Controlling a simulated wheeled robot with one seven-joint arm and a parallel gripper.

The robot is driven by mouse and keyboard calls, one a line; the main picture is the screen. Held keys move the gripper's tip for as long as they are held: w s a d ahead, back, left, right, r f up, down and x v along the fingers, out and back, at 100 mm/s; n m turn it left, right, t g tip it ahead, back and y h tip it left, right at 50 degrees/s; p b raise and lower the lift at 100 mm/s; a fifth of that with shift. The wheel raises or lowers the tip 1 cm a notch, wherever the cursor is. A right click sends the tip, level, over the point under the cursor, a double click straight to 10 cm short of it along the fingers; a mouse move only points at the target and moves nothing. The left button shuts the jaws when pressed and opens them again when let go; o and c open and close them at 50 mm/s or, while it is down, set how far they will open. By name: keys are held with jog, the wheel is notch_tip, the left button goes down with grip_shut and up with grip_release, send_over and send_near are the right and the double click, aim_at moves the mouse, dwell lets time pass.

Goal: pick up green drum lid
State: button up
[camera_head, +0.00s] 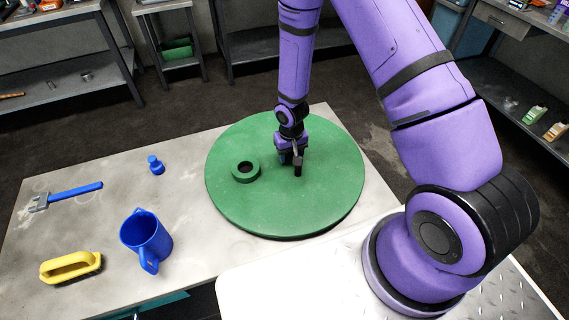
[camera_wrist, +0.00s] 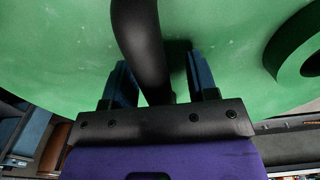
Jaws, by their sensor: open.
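The green drum lid (camera_head: 325,200) is a large round disc lying flat on the grey table. It has a raised green ring (camera_head: 246,171) left of its middle. It fills much of the wrist view (camera_wrist: 55,45), with the ring (camera_wrist: 296,45) at the right edge. My gripper (camera_head: 291,155) is low over the lid's middle, right of the ring. In the wrist view its two blue fingers (camera_wrist: 158,62) are open. Whether the bar joins the lid is hidden.
A light metal plate (camera_head: 300,280) lies in front. Shelves stand behind.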

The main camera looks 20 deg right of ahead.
grip_shut()
dwell(0.5)
